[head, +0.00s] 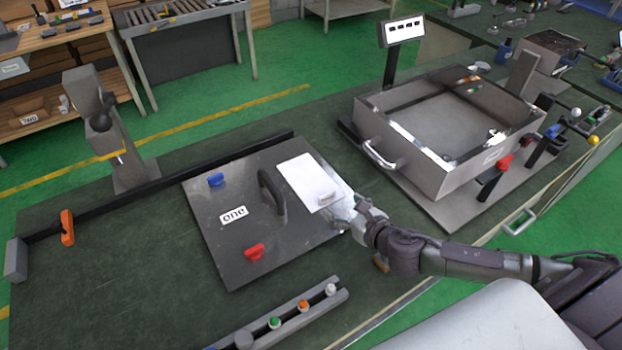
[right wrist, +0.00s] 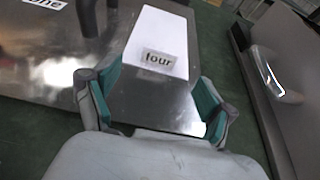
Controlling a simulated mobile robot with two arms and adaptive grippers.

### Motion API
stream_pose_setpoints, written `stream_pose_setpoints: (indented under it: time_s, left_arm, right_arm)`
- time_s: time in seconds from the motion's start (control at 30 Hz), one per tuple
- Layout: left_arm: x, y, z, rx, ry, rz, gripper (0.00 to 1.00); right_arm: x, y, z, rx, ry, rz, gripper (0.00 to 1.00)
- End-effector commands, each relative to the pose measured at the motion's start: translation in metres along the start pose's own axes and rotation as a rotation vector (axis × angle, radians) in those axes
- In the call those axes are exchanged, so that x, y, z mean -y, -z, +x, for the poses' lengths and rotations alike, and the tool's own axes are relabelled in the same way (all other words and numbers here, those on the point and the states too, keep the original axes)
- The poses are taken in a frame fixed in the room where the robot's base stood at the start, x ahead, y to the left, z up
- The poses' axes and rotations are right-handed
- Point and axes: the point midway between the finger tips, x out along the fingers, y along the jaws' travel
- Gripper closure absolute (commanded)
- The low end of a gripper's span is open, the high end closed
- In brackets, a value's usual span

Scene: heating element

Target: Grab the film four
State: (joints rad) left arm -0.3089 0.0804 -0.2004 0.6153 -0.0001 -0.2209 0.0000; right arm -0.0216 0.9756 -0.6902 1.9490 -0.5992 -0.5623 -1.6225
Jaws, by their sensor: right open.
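The film four is a flat white piece (head: 303,176) on the right part of a dark metal plate (head: 222,262) in the head view. In the right wrist view the film (right wrist: 162,28) bears a label reading "four" near its close edge. My right gripper (head: 340,204) is low at the film's near right edge. In the right wrist view its teal-padded fingers (right wrist: 158,85) are open and spread to either side of the film's near end. I cannot tell whether they touch it. My left gripper is not in view.
The plate also carries a black handle (head: 271,192), a "one" label (head: 233,214), a blue clip (head: 216,180) and a red clip (head: 254,251). An open metal box (head: 430,168) stands to the right. A button strip (head: 290,319) lies in front. The bench's left front is clear.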

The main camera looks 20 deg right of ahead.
Motion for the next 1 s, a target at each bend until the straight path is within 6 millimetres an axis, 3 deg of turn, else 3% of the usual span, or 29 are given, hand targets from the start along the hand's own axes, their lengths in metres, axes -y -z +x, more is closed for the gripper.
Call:
stream_pose_setpoints:
  time_s: [0.17, 0.43, 0.6, 0.9, 1.0]
  left_arm:
    - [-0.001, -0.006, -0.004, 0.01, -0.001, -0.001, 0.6]
    - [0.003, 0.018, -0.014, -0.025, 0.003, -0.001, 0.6]
    - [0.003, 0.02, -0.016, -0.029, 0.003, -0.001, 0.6]
    - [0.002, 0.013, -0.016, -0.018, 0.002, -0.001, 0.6]
    - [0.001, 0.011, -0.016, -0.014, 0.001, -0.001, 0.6]
  right_arm:
    - [0.0, -0.001, 0.021, 0.001, 0.0, 0.002, 0.17]
    - [0.0, -0.004, 0.049, 0.001, 0.003, 0.003, 0.17]
    - [0.0, -0.001, 0.071, 0.0, 0.001, 0.002, 0.17]
    - [0.0, 0.0, 0.075, -0.001, 0.0, 0.001, 0.17]
    - [0.0, 0.0, 0.075, -0.001, 0.0, 0.001, 0.33]
